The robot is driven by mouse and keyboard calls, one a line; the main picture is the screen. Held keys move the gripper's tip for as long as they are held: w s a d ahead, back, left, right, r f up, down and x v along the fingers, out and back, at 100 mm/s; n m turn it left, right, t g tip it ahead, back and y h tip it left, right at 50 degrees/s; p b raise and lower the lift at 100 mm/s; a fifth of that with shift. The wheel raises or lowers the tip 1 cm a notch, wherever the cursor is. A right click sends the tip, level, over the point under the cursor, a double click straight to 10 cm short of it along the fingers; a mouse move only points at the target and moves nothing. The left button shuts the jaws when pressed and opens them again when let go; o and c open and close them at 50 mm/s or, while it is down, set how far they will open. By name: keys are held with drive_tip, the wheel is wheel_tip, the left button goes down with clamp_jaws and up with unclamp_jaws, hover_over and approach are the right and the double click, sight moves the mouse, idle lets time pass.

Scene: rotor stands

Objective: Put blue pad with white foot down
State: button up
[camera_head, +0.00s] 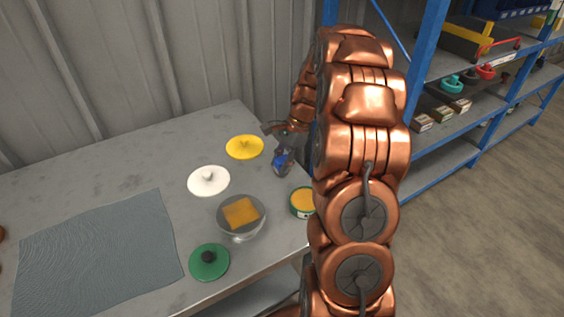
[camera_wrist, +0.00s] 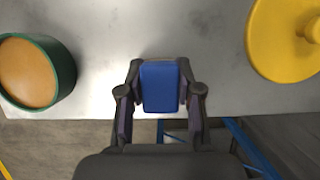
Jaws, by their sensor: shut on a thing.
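The blue pad (camera_wrist: 160,88) is between the fingers of my gripper (camera_wrist: 160,76) in the wrist view. Its blue face is turned to the camera, and I cannot make out its white foot. In the head view, my gripper (camera_head: 283,155) is over the right part of the grey table, with a bit of the blue pad (camera_head: 279,161) showing. My gripper is shut on the pad. I cannot tell whether the pad touches the table.
On the table (camera_head: 130,150) are a yellow lid (camera_head: 244,147), a white lid (camera_head: 208,181), a glass bowl (camera_head: 241,236) holding an orange block, a green tin (camera_head: 301,203), a green lid (camera_head: 209,263) and a grey cloth (camera_head: 95,255). Blue shelving (camera_head: 440,165) stands right.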

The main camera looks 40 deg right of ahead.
drive_tip(key=o, duration=1.1)
drive_tip(key=shift+f, duration=0.1)
drive_tip(key=v, duration=1.2)
drive_tip(key=shift+a, duration=0.1)
drive_tip(key=s+a+r+n+g+h, duration=0.1)
drive_tip(key=s+a+n, duration=0.4)
drive_tip(key=a, duration=0.4)
drive_tip(key=s+a+r+n+g+h, duration=0.1)
drive_tip(key=s+a+n, duration=0.4)
drive_tip(key=a, duration=0.4)
drive_tip(key=s+a+f+n+h, duration=0.1)
drive_tip(key=s+a+n, duration=0.1)
drive_tip(key=s, duration=0.5)
drive_tip(key=s+a+f+n, duration=0.2)
drive_tip(key=s+n, duration=0.2)
drive_tip(key=s, duration=0.3)
drive_tip(key=s+a+f+n+g+h, duration=0.1)
drive_tip(key=s+a+n, duration=0.2)
drive_tip(key=s, duration=0.4)
drive_tip(key=shift+f+h, duration=0.3)
drive_tip(key=shift+f, duration=0.1)
